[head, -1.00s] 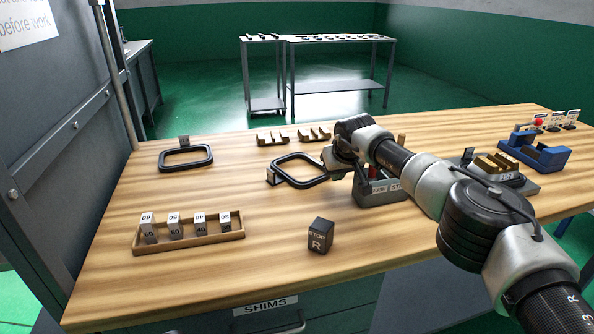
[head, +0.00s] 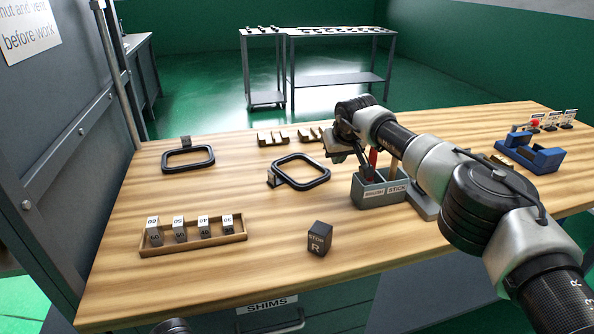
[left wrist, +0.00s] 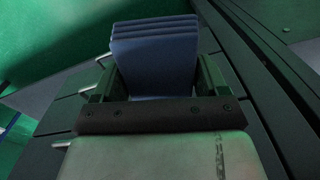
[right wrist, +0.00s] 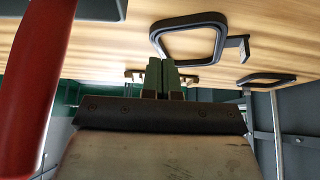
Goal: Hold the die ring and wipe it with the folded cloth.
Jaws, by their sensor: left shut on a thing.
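A black rounded-square die ring (head: 300,185) with a small tab lies on the wooden table, left of my right gripper. A second black ring (head: 188,167) lies farther left. Both rings show in the right wrist view, the nearer one (right wrist: 190,58) and the farther one (right wrist: 265,84). My right gripper (right wrist: 163,75) is shut with nothing between its fingers; in the head view it is beside the caddy. My left gripper (left wrist: 155,85) is shut on the blue folded cloth (left wrist: 155,55), with green cabinet fronts behind; gripper and cloth are outside the head view.
A grey caddy (head: 381,197) with a STICK label holds a red-handled item (head: 373,158), close to my right gripper. A dark STOP R block (head: 319,239) and a tray of shims (head: 195,243) stand in front. A blue holder (head: 535,155) stands at right.

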